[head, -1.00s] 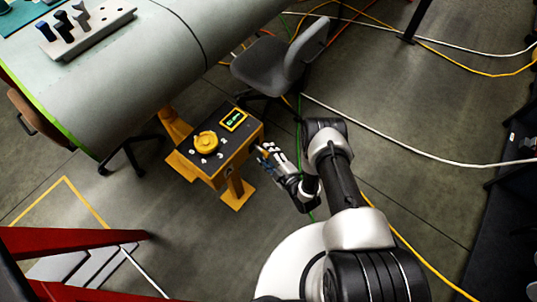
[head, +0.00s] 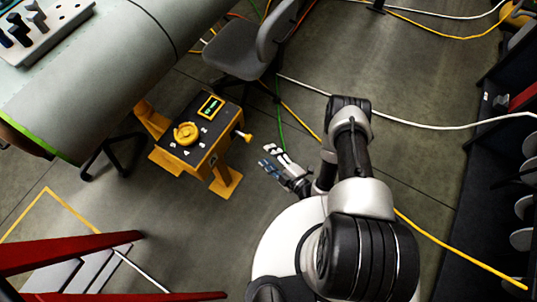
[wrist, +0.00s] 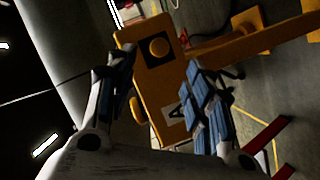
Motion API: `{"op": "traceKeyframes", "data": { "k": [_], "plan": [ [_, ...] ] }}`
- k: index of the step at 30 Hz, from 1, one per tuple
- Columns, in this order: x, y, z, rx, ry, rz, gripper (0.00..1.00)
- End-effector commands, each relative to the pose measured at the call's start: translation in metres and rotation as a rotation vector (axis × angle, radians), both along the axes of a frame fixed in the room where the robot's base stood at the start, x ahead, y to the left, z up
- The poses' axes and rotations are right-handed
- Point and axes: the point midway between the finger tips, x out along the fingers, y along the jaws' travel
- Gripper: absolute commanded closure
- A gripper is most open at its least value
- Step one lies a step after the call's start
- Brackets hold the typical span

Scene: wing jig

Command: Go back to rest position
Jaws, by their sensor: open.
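My gripper (head: 272,161) is open and empty in the head view, pointing left toward a yellow control stand with a clear gap between them. The control stand (head: 205,152) has a dark top with a round yellow knob (head: 186,133) and a small green-lit display (head: 210,107). A yellow button or lever (head: 243,136) sticks out of its right side. In the wrist view, the fingers of my gripper (wrist: 160,90) are spread apart, and the yellow side of the stand (wrist: 158,75) with a round knob shows beyond them.
A grey chair (head: 245,50) stands behind the stand. A large grey wing panel (head: 130,50) fills the upper left. Red beams (head: 70,250) are at lower left. White, yellow and green cables cross the floor. Dark shelving (head: 490,150) stands at right. Floor behind my arm is open.

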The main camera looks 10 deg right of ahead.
Motion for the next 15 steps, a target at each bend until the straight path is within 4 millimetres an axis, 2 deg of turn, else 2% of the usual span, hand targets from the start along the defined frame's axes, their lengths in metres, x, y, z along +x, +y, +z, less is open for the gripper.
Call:
{"op": "traceKeyframes", "data": {
  "k": [11,15],
  "plan": [
    [0.0,0.0,0.0,0.0,0.0,0.0,0.52],
    [0.014,-0.003,0.005,-0.016,0.012,0.005,0.52]
  ]
}}
